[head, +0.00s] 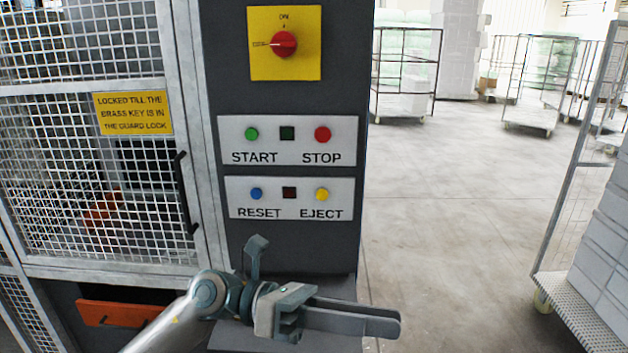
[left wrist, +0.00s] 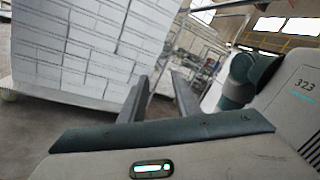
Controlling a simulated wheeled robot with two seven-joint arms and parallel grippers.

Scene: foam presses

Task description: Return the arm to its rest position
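My left arm comes in from the bottom left of the head view. Its gripper (head: 392,321) points right, in front of the lower part of the dark control column (head: 290,245), below the button panels. In the left wrist view the two fingers of the left gripper (left wrist: 159,80) stand apart with nothing between them. The gripper is open and empty. My right gripper is in neither view.
The column bears a red rotary switch (head: 284,44), a START/STOP panel (head: 287,147) and a RESET/EJECT panel (head: 290,203). A mesh guard door (head: 90,190) is at left. A cart (head: 575,315) with stacked white blocks stands at right. Floor between is clear.

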